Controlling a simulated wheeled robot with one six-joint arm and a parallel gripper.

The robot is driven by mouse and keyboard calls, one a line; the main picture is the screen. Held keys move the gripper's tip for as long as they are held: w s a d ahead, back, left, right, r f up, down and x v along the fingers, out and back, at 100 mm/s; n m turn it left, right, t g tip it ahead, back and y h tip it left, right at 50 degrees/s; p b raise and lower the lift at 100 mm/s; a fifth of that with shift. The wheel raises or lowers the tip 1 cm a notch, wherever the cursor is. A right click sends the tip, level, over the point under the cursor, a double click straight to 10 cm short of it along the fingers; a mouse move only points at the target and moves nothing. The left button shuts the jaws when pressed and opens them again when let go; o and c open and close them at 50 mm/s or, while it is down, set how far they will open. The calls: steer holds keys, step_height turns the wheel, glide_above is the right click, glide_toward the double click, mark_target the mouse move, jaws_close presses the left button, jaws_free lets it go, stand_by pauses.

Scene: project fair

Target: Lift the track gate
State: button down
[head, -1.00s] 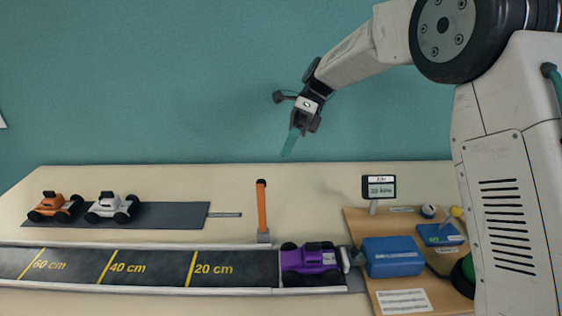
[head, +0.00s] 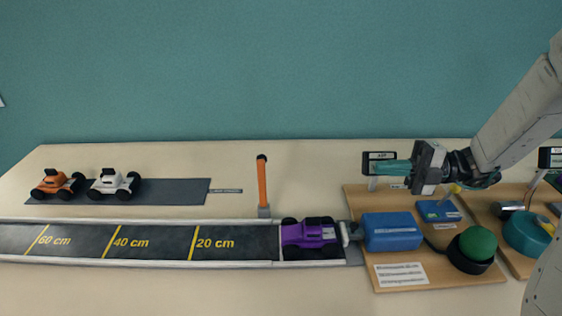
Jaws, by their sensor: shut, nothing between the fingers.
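The track gate shows as an orange bar (head: 262,182) with a black tip, standing upright on a small grey base (head: 264,212) at the far edge of the track. The dark track (head: 155,240) has yellow distance marks and pale side rails. A purple car (head: 309,234) sits at the track's right end, right of the 20 cm mark. My gripper (head: 380,168) is to the right of the gate and well apart from it. Its teal fingers point left, shut and empty, and cover part of a small display (head: 378,156).
A wooden board (head: 355,203) at right carries a blue box (head: 391,232), a blue module (head: 438,211), a green dome button (head: 478,244) and a white label card (head: 401,275). A second board lies further right. Orange (head: 53,181) and white (head: 111,183) cars stand on a dark mat.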

glide_toward(262, 180)
steer(key=a+r, duration=0.3)
steer(key=shift+w+a, duration=0.55)
steer(key=shift+a, duration=0.2)
steer(key=shift+w+a, duration=0.55)
steer(key=shift+a, duration=0.2)
